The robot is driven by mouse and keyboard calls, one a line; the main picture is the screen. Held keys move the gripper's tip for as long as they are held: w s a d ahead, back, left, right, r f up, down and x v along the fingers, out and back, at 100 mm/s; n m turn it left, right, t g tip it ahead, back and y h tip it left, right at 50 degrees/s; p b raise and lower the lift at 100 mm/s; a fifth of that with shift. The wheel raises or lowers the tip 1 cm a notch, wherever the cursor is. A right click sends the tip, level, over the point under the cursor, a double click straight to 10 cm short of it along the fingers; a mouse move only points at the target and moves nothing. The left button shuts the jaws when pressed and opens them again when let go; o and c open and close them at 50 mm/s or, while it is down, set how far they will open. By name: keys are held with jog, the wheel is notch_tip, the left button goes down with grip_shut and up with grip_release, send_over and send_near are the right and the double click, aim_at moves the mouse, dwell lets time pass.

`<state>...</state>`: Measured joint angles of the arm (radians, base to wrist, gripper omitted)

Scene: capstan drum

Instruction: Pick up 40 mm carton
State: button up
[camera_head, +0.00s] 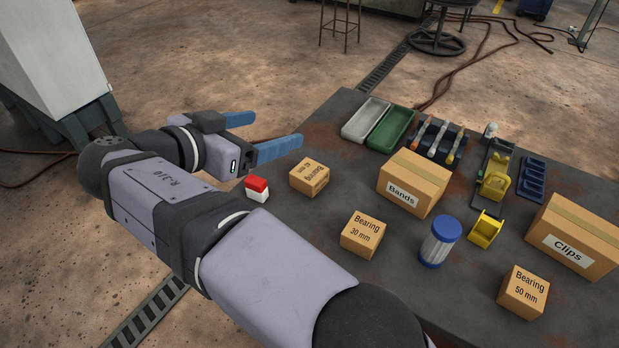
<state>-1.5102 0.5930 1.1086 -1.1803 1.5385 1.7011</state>
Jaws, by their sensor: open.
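A small brown carton (309,178) sits near the table's left side, turned at an angle. Its label is partly legible and I cannot make out its size; the other two small cartons read 30 mm and 50 mm. My gripper (278,128) has blue fingers spread wide apart with nothing between them. It is off the table's left side, up and to the left of this carton in the picture, and apart from it. The Bearing 30 mm carton (362,235) stands nearer the camera. The Bearing 50 mm carton (523,292) is at the lower right.
A red and white block (257,189) stands left of the angled carton, close to my arm. The larger Bands box (414,183) is to its right. A blue-capped jar (440,241), yellow holder (485,229) and Clips box (575,237) stand further right. Grey and green trays (391,128) lie behind.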

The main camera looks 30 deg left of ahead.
send_near(306, 173)
jog(key=shift+p+x, duration=1.35)
jog(key=shift+x, duration=1.35)
jog(key=shift+p+x, duration=0.6)
jog(key=shift+x, duration=1.3)
jog(key=c, duration=1.3)
